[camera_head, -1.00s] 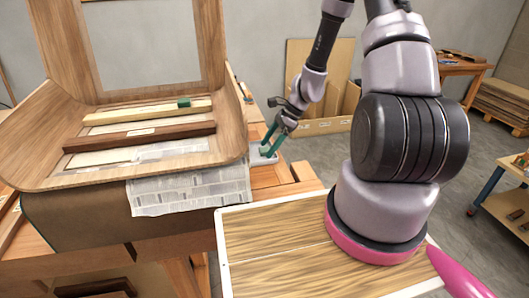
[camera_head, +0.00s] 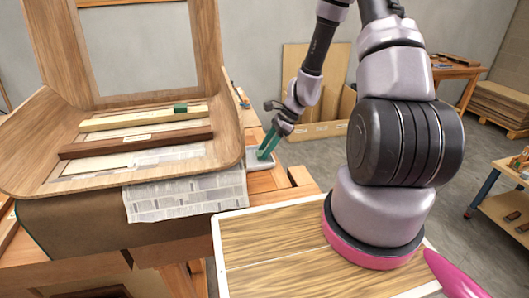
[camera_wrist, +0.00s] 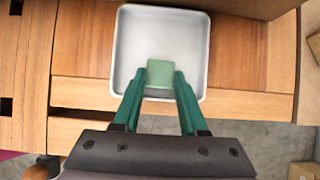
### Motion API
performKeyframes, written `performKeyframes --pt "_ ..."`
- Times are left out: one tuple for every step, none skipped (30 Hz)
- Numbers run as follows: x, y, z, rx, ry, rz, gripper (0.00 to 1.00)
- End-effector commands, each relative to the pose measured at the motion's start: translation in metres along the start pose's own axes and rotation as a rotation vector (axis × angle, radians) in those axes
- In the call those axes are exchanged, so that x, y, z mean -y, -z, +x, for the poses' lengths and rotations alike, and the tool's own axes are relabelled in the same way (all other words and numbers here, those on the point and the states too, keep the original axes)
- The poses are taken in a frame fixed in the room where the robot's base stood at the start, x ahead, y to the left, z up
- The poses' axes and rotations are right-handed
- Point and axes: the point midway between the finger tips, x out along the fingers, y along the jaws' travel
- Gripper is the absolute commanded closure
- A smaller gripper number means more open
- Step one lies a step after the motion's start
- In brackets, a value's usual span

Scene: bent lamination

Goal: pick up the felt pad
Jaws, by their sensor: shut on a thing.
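The felt pad (camera_wrist: 160,73) is a small green square piece in the wrist view, at the near side of a white shallow tray (camera_wrist: 125,40). My gripper (camera_wrist: 160,80) has its green fingers on either side of the pad and is shut on it. In the head view my gripper (camera_head: 266,152) reaches down into the tray (camera_head: 262,168), beside the curved wooden form; the pad is not clearly visible there. I cannot tell whether the pad still touches the tray floor.
The tray stands on a wooden bench (camera_wrist: 235,60). Left of it is a bent wooden shell (camera_head: 225,130) holding wood strips (camera_head: 140,143), a small green block (camera_head: 180,108) and newspaper (camera_head: 170,198). A wood-topped panel (camera_head: 270,240) lies in front.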

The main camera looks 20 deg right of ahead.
Motion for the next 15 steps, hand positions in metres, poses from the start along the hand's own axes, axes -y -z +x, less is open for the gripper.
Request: performKeyframes --pt "0.0 -0.002 -0.004 -0.002 0.001 -0.002 1.0" --pt "0.001 -0.004 -0.006 -0.002 0.002 -0.003 1.0" --pt "0.001 -0.007 -0.011 -0.002 0.002 -0.003 1.0" --pt "0.001 -0.009 -0.014 -0.002 0.002 -0.004 1.0" --pt "0.001 -0.012 -0.018 -0.002 0.003 -0.004 1.0" --pt "0.001 -0.016 -0.024 -0.002 0.003 -0.004 1.0" --pt "0.001 -0.018 -0.029 -0.003 0.003 -0.004 1.0" --pt "0.001 -0.021 -0.033 -0.002 0.004 -0.005 1.0" --pt "0.001 -0.025 -0.039 -0.002 0.003 -0.005 1.0" --pt "0.001 -0.029 -0.044 -0.002 0.003 -0.004 1.0" --pt "0.001 -0.031 -0.048 -0.001 0.003 -0.004 1.0" --pt "0.001 -0.035 -0.054 -0.002 0.003 -0.004 1.0" --pt "0.001 -0.037 -0.058 -0.001 0.002 -0.002 1.0" --pt "0.0 -0.04 -0.061 -0.002 0.002 -0.004 1.0" --pt "0.0 -0.043 -0.066 -0.001 0.001 -0.004 1.0"
